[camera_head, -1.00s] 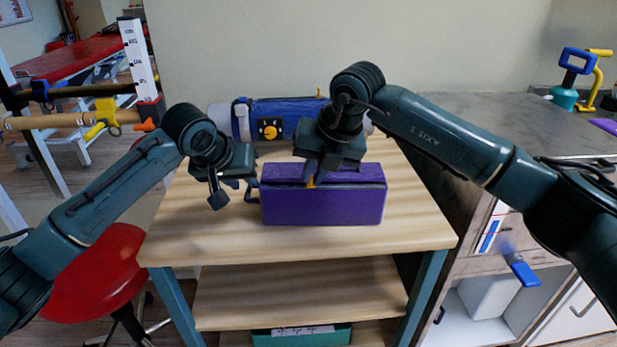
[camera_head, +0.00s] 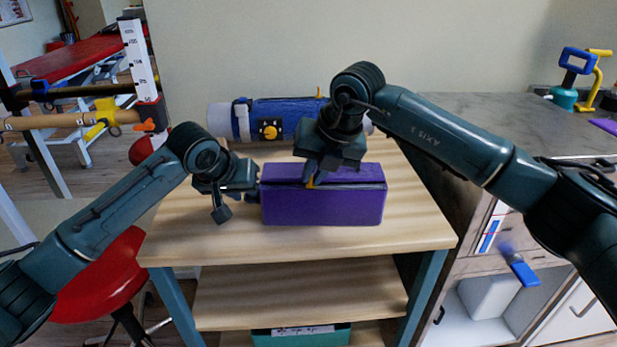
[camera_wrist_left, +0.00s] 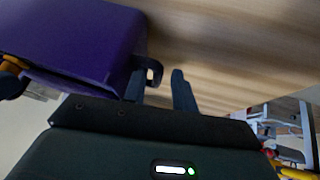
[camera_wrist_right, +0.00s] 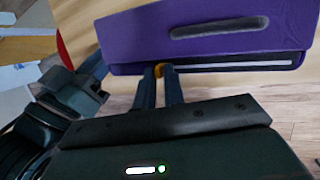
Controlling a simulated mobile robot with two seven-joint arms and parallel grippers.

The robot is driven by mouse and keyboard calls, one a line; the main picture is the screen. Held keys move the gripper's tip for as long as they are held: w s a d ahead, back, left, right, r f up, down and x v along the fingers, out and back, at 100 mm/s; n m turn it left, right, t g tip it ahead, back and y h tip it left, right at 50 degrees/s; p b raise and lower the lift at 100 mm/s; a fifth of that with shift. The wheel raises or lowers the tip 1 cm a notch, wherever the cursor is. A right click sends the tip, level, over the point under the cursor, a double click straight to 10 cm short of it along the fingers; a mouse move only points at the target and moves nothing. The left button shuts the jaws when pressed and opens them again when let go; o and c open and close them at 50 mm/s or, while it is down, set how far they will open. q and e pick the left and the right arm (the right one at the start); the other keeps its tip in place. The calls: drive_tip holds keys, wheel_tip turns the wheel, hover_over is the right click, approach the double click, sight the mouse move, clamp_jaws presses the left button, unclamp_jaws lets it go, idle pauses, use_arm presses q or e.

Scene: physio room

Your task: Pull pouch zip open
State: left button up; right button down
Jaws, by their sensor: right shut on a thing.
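The purple pouch (camera_head: 325,205) lies on the wooden top of a trolley. Its yellow zip pull (camera_wrist_right: 160,70) is at the pouch's edge. My right gripper (camera_head: 312,178) is shut on this pull. In the right wrist view a dark slit (camera_wrist_right: 235,66) with a pale strip runs along the edge to the right of the pull. A dark loop (camera_wrist_left: 154,72) sticks out of the pouch's end. My left gripper (camera_wrist_left: 160,82) is open, with its fingertips at this loop; whether they touch it I cannot tell. In the head view the loop is mostly hidden by my left gripper (camera_head: 256,192).
A blue roll-shaped item (camera_head: 285,112) with a yellow knob lies behind the pouch. The trolley top (camera_head: 200,230) is clear in front. A red stool (camera_head: 100,280) stands at the left and a grey counter (camera_head: 470,125) at the right.

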use_arm(q)
drive_tip(key=shift+f, duration=0.1)
use_arm(e)
drive_tip(key=shift+f, duration=0.1)
use_arm(q)
clamp_jaws()
use_arm(e)
drive_tip(key=shift+d, duration=0.1)
use_arm(q)
drive_tip(key=shift+a+f, duration=0.1)
use_arm(e)
drive_tip(key=shift+d, duration=0.1)
use_arm(q)
drive_tip(key=shift+a, duration=0.1)
use_arm(e)
drive_tip(key=shift+d, duration=1.55)
use_arm(q)
drive_tip(key=shift+s+f, duration=0.1)
use_arm(e)
drive_tip(key=shift+d, duration=4.45)
drive_tip(key=c, duration=1.4)
unclamp_jaws()
drive_tip(key=shift+o, duration=0.2)
